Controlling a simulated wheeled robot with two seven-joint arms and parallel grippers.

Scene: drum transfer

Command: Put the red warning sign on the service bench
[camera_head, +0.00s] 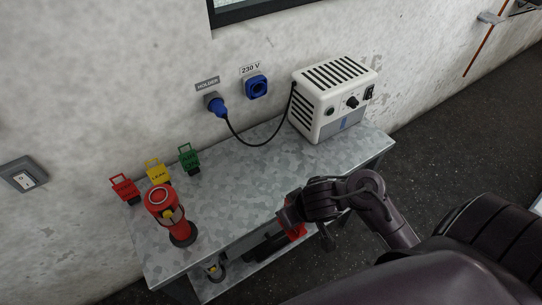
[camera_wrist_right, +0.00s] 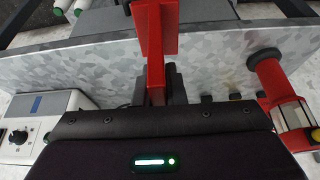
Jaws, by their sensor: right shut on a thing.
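My right gripper (camera_head: 287,214) is at the front edge of the grey metal service bench (camera_head: 245,190). It is shut on the red warning sign, which shows partly below the gripper (camera_head: 296,231). In the right wrist view, the sign's red stem runs between the fingers (camera_wrist_right: 160,92) to a wider red plate (camera_wrist_right: 155,28). The sign's face is not visible, and I cannot tell whether the sign touches the bench. My left gripper is not in view.
A red lamp-like cylinder (camera_head: 164,207) stands at the bench's left front. Small red (camera_head: 124,188), yellow (camera_head: 157,172) and green (camera_head: 189,158) tagged blocks line the wall side. A white power unit (camera_head: 334,99) with a cable stands back right. The bench's middle is clear.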

